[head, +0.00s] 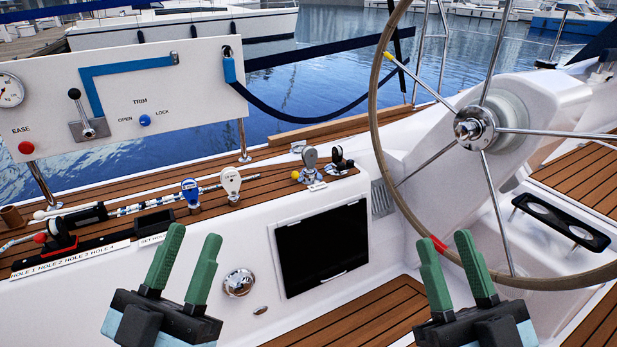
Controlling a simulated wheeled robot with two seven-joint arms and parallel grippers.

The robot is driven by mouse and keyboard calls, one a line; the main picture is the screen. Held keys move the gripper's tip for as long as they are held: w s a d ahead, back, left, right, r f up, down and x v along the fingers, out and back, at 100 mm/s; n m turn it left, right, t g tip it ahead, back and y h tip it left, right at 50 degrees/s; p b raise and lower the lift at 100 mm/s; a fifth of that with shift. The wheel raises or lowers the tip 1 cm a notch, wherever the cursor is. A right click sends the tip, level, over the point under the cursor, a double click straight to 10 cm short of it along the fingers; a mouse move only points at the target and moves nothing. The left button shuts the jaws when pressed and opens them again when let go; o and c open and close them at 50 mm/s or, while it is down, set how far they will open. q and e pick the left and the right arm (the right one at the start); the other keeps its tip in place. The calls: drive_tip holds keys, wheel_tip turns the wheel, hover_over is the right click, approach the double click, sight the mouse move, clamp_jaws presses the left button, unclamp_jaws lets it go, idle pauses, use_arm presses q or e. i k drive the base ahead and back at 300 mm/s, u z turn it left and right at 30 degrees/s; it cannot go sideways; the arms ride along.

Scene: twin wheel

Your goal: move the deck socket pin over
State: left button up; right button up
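A black strip (88,246) on the deck at the left has a label reading HOLE 1 to HOLE 4 along its front. A black fitting with a red knob (40,238) stands at the strip's left end, by HOLE 1; it looks like the pin, but I cannot tell for sure. Individual holes are too small to make out. A small black tray (155,220) with a SET HOLE label sits right of the strip. My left gripper (192,235) is open and empty, in front and right of the tray. My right gripper (446,240) is open and empty in front of the steering wheel.
A large steering wheel (378,130) fills the right. Blue and white levers (231,182), a rope line and a winch-like fitting (310,165) stand on the teak deck behind. A white panel (120,90) with a lever and buttons rises behind the strip.

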sight(295, 175)
drive_tip(key=z, duration=0.1)
drive_tip(key=i, duration=1.55)
drive_tip(key=z, duration=0.05)
